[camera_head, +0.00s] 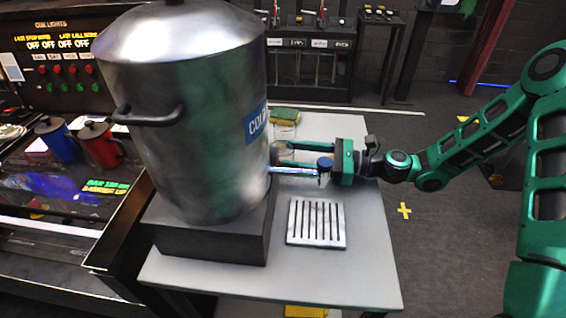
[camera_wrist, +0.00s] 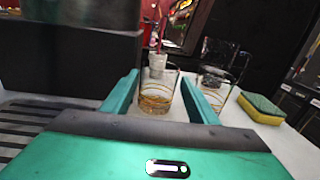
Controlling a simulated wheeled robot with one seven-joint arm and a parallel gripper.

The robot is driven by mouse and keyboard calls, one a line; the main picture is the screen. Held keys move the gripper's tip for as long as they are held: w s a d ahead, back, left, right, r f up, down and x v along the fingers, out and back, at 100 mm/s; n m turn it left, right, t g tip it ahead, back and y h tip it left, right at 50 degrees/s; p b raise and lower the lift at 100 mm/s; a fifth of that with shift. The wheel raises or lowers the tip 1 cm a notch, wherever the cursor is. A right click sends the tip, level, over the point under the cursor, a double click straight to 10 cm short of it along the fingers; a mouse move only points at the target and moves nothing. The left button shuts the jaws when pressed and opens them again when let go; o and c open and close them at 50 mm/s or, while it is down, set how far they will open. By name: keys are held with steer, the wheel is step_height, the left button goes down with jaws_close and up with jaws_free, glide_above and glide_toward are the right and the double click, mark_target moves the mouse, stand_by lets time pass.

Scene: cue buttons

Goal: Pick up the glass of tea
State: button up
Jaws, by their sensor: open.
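A clear glass with amber-gold bands (camera_wrist: 157,97) stands upright on the table between the two green fingers of my gripper (camera_wrist: 160,82) in the wrist view. I cannot tell whether it holds tea. In the head view, my gripper (camera_head: 281,154) reaches left behind the urn's tap, with this glass at its fingertips, partly hidden. The fingers are open, with space visible around the glass. A second clear glass (camera_wrist: 213,88) stands to the right, outside the fingers. It also shows behind the first in the head view (camera_head: 285,130).
A large metal urn (camera_head: 190,120) stands on a black base (camera_head: 205,235). Its tap (camera_head: 294,171) with a blue knob is close to my gripper. A slotted drip tray (camera_head: 316,223) lies in front. A yellow-green sponge (camera_wrist: 261,108) lies beyond the glasses. The table's front right (camera_head: 365,260) is clear.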

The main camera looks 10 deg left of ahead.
steer(key=shift+a, duration=0.2)
steer(key=c, duration=0.8)
steer(key=shift+r, duration=0.15)
